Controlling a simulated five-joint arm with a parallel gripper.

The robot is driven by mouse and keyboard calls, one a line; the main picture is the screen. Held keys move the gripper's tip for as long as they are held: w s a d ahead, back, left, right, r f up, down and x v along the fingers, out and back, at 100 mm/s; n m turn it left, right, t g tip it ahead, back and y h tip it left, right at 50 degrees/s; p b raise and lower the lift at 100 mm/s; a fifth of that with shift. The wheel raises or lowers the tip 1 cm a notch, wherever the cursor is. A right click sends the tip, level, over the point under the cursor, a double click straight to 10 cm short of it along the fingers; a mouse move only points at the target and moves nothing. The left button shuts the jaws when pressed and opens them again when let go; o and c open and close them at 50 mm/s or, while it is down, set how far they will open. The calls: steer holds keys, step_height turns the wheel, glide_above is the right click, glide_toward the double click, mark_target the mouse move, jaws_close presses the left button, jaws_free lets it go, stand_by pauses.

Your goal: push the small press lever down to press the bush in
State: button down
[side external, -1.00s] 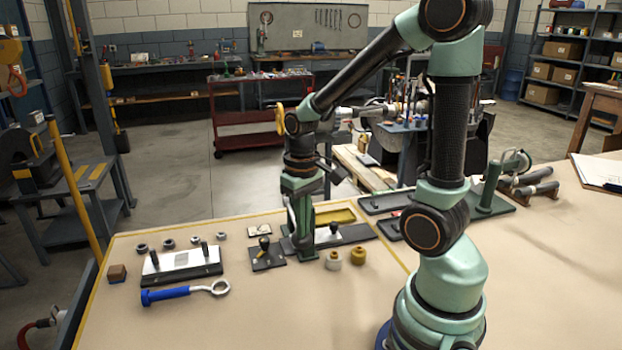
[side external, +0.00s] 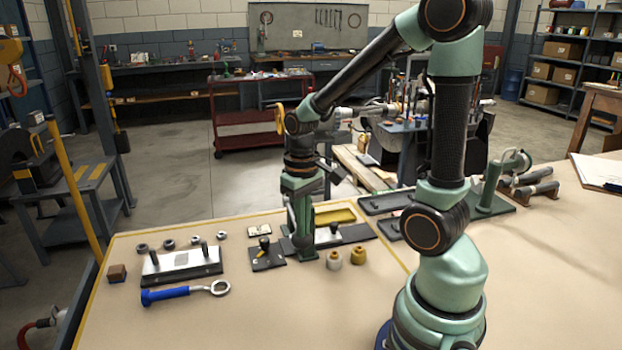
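My gripper (side external: 300,222) points down at the back middle of the bench, beside a slim green upright (side external: 307,232) on a dark base plate (side external: 354,233). The upright may be the small press, but my wrist hides its upper part. I cannot make out the press lever or the bush for certain, nor whether my fingers touch anything. The fingers are dark and small here, and their opening does not show.
A black plate with a black knob (side external: 265,245) lies left of my gripper. A white plate with black pegs (side external: 181,262), a blue-handled ring tool (side external: 186,292) and a brown block (side external: 117,273) lie farther left. Two small cylinders (side external: 358,256) stand in front. A green stand (side external: 488,195) is right.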

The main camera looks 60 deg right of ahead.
step_height(320, 180, up, 11)
stand_by(1.0)
steer(key=shift+f, duration=0.1)
steer(key=a+r+n+t, duration=0.1)
steer(key=a+n+t, duration=0.2)
steer(key=a, duration=0.6)
steer(key=t, duration=0.2)
steer(key=shift+s+a+t, duration=0.15)
steer(key=shift+s+t, duration=0.05)
steer(key=shift+t, duration=0.1)
